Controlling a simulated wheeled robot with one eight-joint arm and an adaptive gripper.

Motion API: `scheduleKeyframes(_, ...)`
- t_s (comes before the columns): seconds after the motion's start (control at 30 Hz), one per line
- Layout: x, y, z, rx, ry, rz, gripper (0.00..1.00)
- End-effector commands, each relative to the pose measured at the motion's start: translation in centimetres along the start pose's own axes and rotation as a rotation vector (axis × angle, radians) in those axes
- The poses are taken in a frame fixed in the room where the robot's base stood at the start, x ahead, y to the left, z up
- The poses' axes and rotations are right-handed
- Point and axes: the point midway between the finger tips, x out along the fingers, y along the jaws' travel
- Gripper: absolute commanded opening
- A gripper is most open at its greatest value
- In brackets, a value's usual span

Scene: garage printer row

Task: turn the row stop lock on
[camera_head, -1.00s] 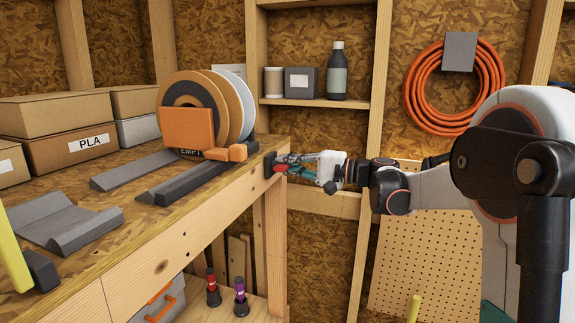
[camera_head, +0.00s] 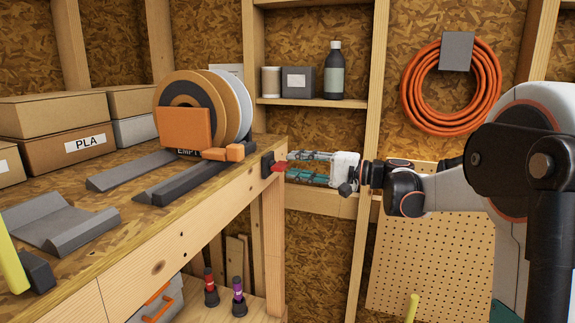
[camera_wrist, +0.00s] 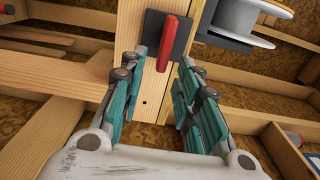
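The row stop lock is a black plate (camera_head: 267,165) with a red lever (camera_head: 279,167) on the end of the wooden bench. In the wrist view the plate (camera_wrist: 153,28) sits at top centre. Its red lever (camera_wrist: 168,42) runs nearly upright in the picture, tilted a little. My gripper (camera_head: 291,164) points at the lever from the right. In the wrist view my gripper (camera_wrist: 164,62) is open, teal fingers apart, with the lever's lower end in line with the gap between the tips. No finger clearly touches the lever.
Spools with an orange block (camera_head: 185,127) stand on the bench (camera_head: 150,230) beside the lock. Grey rails (camera_head: 190,183) lie on it. A shelf (camera_head: 315,102) with a bottle and an orange hose coil (camera_head: 452,90) are on the wall behind.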

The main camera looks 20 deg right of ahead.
Motion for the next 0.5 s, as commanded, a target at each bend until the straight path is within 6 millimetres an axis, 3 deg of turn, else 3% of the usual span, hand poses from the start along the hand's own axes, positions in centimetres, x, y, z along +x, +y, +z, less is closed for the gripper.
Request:
scheduleKeyframes(0.23, -5.1, 0.0, -0.1, 0.000, 0.004, 0.000, 0.30)
scheduleKeyframes(0.5, -7.8, 0.1, 0.0, 0.000, 0.001, 0.000, 0.30)
